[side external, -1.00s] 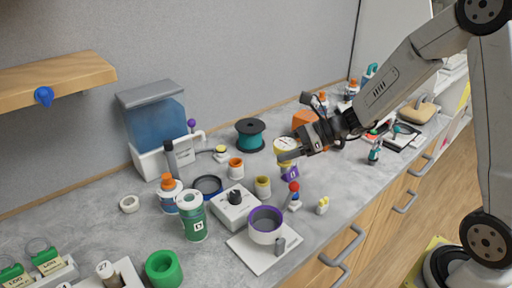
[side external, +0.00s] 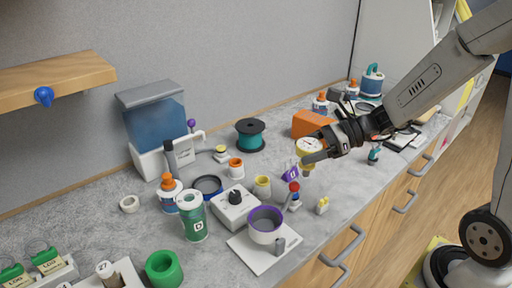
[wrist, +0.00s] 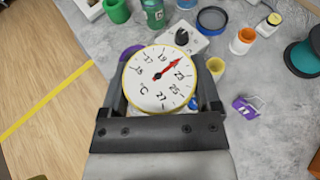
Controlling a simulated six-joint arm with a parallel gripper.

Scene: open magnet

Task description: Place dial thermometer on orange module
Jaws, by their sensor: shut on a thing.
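The dial thermometer (side external: 309,147) has a round white face with a yellow rim. It is held between the fingers of my gripper (side external: 320,152), above the counter. In the wrist view the thermometer (wrist: 158,80) faces the camera, with a red pointer and black numbers, and a finger of my gripper (wrist: 162,98) stands on each side. The orange module (side external: 312,122) is a block on the counter, just behind the thermometer and gripper in the side view, its lower part partly hidden.
A purple tag (side external: 290,173), a red-topped item (side external: 294,190) and a yellow jar (side external: 262,186) stand in front and left. A teal spool (side external: 250,134) is left of the module. Bottles (side external: 320,104) stand behind it. A purple-rimmed cup (side external: 266,222) is nearer the front.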

